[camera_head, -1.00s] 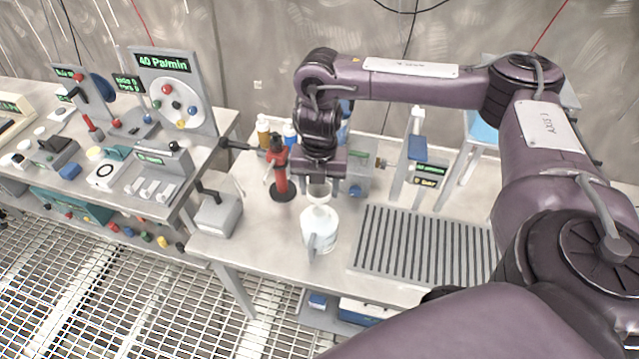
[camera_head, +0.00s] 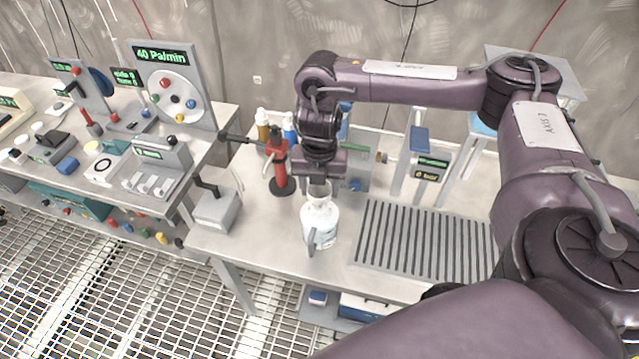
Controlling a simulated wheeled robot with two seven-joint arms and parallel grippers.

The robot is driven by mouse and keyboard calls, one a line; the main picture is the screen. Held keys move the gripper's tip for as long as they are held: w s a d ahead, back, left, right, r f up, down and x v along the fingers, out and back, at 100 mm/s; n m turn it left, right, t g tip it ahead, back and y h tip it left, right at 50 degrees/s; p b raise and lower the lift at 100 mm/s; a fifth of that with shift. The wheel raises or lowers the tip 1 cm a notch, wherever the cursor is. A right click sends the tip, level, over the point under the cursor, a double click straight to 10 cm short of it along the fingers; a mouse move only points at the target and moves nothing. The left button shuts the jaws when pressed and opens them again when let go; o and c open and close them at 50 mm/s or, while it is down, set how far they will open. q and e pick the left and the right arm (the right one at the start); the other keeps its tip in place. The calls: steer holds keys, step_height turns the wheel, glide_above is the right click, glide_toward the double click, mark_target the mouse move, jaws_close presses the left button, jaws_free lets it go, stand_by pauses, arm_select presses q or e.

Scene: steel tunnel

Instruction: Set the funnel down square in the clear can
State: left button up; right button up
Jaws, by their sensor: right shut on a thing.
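The clear can (camera_head: 319,228) stands upright on the steel bench, with its handle toward the front. The funnel (camera_head: 319,190) is pale and sits right over the can's mouth. My right gripper (camera_head: 319,179) points straight down above the can and is shut on the funnel's upper part. The funnel looks about upright. Whether its spout is inside the can's neck, and whether its rim rests on it, I cannot tell at this size. My left gripper is not in view.
A slotted grate (camera_head: 425,240) lies right of the can. A red stand (camera_head: 279,168) is close behind left, with small bottles (camera_head: 263,128) beyond. A grey box with a lever (camera_head: 215,210) sits at the bench's left edge.

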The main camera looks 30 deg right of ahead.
steer(key=shift+f, duration=0.3)
steer(key=shift+f+b, duration=0.65)
steer(key=shift+f, duration=0.35)
steer(key=shift+r, duration=0.1)
stand_by(0.4)
steer(key=o, duration=1.1)
steer(key=shift+c, duration=0.2)
steer(key=shift+o, duration=0.2)
